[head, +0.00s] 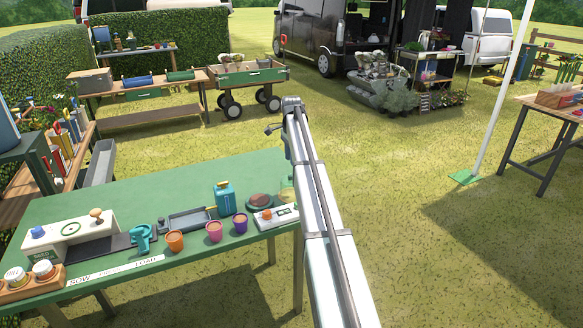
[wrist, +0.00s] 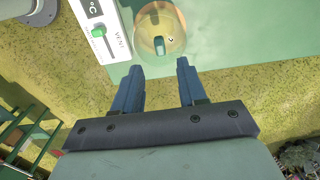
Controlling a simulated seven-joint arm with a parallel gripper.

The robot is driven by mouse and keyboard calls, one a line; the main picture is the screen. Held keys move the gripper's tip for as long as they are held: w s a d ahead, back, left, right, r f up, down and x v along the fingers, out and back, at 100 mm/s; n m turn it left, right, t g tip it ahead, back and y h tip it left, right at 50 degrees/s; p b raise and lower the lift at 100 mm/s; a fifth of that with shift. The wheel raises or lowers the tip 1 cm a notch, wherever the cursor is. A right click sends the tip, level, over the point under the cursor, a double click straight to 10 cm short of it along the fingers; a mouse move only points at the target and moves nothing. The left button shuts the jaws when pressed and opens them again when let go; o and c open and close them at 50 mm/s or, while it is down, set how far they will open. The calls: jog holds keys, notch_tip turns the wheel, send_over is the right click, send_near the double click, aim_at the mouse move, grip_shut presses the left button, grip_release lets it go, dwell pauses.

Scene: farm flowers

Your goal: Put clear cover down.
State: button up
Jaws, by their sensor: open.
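The clear cover (wrist: 151,24) is a see-through dome with a small blue-grey knob on top. In the wrist view it sits at the green table's edge, just beyond my fingertips. In the head view the cover (head: 287,190) shows faintly at the table's right end, partly behind my arm. My gripper (wrist: 159,66) is open and empty, its two blue fingers apart and pointing toward the cover without visibly touching it. In the head view my arm hides much of that area, and I cannot make out the fingers.
A white control box (wrist: 104,30) with a green slider stands left of the cover. A dark red disc (head: 259,201), a teal canister (head: 225,196) and several small pots line the green table (head: 130,195). Open grass lies right of the table.

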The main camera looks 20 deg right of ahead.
jog(key=shift+r, duration=2.65)
